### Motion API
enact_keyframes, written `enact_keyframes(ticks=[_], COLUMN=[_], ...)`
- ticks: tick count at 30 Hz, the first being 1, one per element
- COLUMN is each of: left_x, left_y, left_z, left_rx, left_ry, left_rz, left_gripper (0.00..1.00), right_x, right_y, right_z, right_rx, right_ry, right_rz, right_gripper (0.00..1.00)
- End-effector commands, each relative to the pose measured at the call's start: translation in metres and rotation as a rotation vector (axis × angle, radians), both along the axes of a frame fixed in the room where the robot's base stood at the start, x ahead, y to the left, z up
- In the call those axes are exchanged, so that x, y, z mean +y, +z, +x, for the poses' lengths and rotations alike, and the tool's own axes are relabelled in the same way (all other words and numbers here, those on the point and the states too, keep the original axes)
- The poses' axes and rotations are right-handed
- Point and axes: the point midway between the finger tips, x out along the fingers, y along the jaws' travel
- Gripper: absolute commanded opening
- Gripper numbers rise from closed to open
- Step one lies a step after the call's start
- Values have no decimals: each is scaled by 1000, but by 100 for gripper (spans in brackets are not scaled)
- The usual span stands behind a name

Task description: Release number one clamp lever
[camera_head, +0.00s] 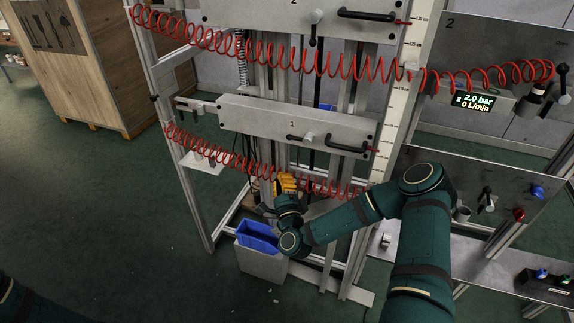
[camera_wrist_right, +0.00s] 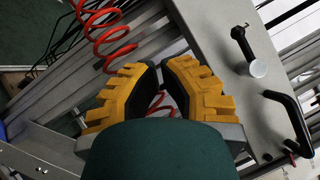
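The number one plate (camera_head: 250,114) is a grey panel marked 1 in the head view. Its clamp lever (camera_head: 297,137) is a short black lever by a pale round knob, left of a black bar handle (camera_head: 342,147). The lever also shows at upper right in the wrist view (camera_wrist_right: 243,46), with a pale end. My right gripper (camera_head: 285,180), with yellow fingers, is below the plate, apart from the lever. In the wrist view its fingers (camera_wrist_right: 161,72) have a narrow gap with red hose seen through it, and hold nothing. My left gripper is out of view.
A coiled red hose (camera_head: 205,148) runs below the plate, close to my right gripper. A grey bin with a blue liner (camera_head: 258,236) stands below. Plate 2 (camera_head: 262,14) is above. A display panel (camera_head: 475,101) is at right. Open green floor lies left.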

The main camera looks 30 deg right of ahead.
Motion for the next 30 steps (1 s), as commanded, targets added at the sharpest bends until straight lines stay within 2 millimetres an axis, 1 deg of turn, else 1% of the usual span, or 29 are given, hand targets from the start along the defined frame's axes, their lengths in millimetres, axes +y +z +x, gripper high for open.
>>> enact_keyframes(ticks=[1,3,9,26,28,29,30], left_x=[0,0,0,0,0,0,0], left_y=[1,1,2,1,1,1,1], left_z=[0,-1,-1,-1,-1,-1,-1], left_rx=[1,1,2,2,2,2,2], left_ry=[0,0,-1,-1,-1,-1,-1], left_rz=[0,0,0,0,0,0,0], left_gripper=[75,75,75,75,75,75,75], right_x=[7,13,22,23,28,33,44], right_y=[-5,-11,-19,-21,-22,-24,-27], right_z=[-5,-11,-20,-21,-20,-19,-18], right_rx=[3,2,1,1,19,35,67], right_ry=[3,2,0,-1,15,31,64], right_rz=[3,2,1,0,-14,-26,-50], right_gripper=[0,0,0,0,0,0,0])
